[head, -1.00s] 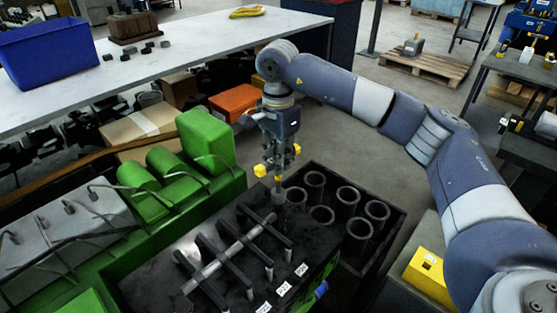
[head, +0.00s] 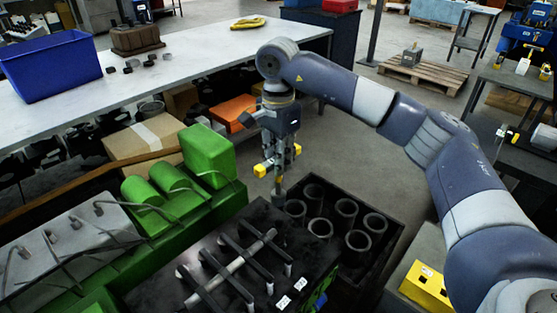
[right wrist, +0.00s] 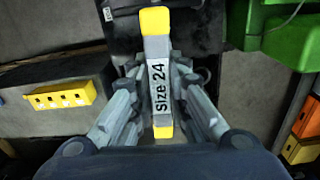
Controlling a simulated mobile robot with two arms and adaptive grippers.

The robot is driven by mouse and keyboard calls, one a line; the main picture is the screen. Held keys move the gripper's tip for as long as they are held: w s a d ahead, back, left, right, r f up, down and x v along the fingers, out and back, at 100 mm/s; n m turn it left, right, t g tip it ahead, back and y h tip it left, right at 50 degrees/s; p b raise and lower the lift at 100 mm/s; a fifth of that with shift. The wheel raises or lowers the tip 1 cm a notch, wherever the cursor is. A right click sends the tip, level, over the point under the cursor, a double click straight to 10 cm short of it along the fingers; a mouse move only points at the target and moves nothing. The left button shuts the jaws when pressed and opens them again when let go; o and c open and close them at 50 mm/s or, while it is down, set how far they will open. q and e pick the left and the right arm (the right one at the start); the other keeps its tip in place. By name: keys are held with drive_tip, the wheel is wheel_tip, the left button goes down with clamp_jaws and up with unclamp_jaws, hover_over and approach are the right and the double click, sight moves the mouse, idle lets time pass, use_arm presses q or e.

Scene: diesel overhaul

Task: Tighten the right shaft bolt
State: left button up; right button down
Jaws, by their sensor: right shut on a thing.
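My right gripper (head: 278,155) points down above the far end of the black engine block (head: 150,290). It is shut on a grey bar tool with yellow ends, marked "Size 24" (right wrist: 160,85). In the head view, the tool's grey lower tip (head: 279,190) hangs near the block's far corner, beside the crate; contact cannot be told. A pale shaft (head: 232,270) with dark cross arms lies on the block. Short pale pegs (head: 287,269) stand along its near side. I cannot tell which is the right shaft bolt. My left gripper is not in view.
A black crate (head: 392,240) with several dark cylinders stands right of the block. The green engine part (head: 208,155) is to the left. A white table (head: 190,62) with a blue bin (head: 50,68) is behind. Floor (head: 345,150) is clear beyond the crate.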

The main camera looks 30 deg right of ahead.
drive_tip(key=s+a+b, duration=0.1)
drive_tip(key=s+a, duration=0.2)
drive_tip(key=s, duration=0.3)
drive_tip(key=shift+s, duration=0.15)
